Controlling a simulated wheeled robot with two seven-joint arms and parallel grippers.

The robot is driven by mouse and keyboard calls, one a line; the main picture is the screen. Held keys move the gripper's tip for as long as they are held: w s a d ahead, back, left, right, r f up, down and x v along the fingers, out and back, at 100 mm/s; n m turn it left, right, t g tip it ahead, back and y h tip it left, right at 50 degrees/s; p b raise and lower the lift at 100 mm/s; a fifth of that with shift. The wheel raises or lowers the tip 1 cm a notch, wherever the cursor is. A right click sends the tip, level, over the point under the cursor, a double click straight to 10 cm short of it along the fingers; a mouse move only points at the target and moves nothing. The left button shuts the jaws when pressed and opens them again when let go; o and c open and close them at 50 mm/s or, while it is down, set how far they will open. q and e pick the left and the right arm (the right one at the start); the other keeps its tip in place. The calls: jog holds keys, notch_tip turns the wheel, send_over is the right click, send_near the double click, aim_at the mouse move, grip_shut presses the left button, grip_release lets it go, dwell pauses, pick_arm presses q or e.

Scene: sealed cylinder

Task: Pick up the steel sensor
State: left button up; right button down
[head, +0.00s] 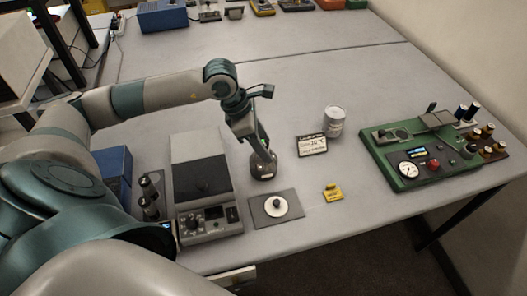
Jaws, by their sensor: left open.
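My left gripper (263,155) reaches down over the middle of the table and is open. Its fingertips are at a small dark rounded object (263,172), and they partly cover it. I cannot tell whether they touch it. In front of it, a pale disc with a dark knob (276,206) lies on a grey square plate (292,197). A grey-white cylinder (334,122) stands upright to the right of the gripper. I cannot tell for sure which of these is the steel sensor. My right gripper is not in view.
A grey instrument (208,221) is to the left. A green device (405,180) with a gauge is to the right. The table behind the cylinder is clear.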

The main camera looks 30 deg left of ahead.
pick_arm(q)
grip_shut()
jog(key=shift+r, duration=0.15)
jog(key=shift+r+b, duration=0.45)
notch_tip(320, 180, up, 3)
jog(key=shift+d+f+b, duration=0.1)
jog(key=shift+d+b, duration=0.05)
jog(key=shift+b, duration=0.8)
jog(key=d+r+b, duration=0.4)
jog(key=d+r, duration=0.3)
jog(key=d, duration=0.4)
jog(key=shift+d, duration=0.2)
